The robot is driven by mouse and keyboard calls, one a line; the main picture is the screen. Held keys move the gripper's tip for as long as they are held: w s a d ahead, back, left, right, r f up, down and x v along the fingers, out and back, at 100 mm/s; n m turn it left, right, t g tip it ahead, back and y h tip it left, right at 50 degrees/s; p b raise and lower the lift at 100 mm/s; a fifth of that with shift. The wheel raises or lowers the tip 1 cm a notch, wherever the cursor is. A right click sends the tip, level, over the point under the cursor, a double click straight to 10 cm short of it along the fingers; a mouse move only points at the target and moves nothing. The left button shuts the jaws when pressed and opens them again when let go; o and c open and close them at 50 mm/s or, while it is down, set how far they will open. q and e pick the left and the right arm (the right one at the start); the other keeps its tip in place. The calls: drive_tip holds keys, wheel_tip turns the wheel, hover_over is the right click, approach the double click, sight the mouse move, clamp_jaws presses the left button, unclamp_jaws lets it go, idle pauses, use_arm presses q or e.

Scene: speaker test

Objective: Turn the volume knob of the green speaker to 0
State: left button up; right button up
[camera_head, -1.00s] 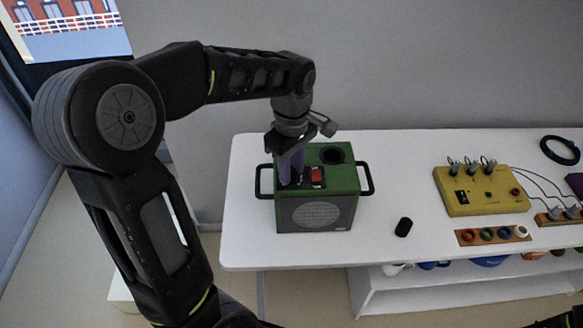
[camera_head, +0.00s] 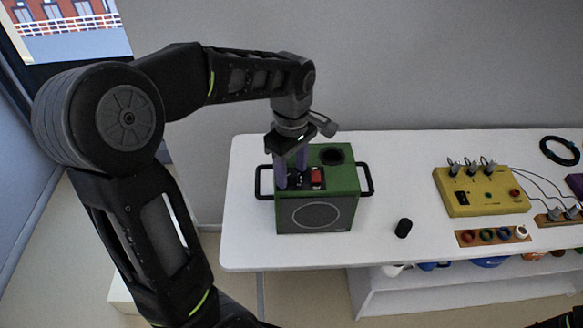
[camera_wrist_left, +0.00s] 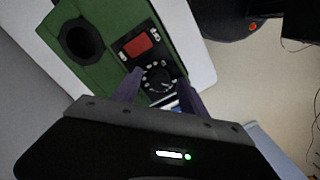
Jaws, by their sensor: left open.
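The green speaker (camera_head: 343,212) stands on the white table, with a dark round grille on its front and a black handle on each side. A black control panel on its top carries a red switch (camera_head: 316,175). The dark volume knob (camera_wrist_left: 157,79) with pale marks around it shows in the left wrist view, next to the red switch (camera_wrist_left: 138,45). My left gripper (camera_head: 292,176) points down over the panel, open. Its purple fingers stand on either side of the knob with visible gaps; whether they touch it I cannot tell. In the head view the fingers partly hide the knob.
A small black cylinder (camera_head: 403,228) stands right of the speaker. Farther right are a yellow box (camera_head: 482,206) with cables, a wooden strip with coloured rings (camera_head: 493,236) and a black coil (camera_head: 560,150). The table between speaker and yellow box is mostly clear.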

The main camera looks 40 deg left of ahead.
sight(291, 173)
use_arm(q)
wheel_tip(291, 173, up, 8)
drive_tip(key=shift+f, duration=0.1)
idle(0.4)
idle(0.4)
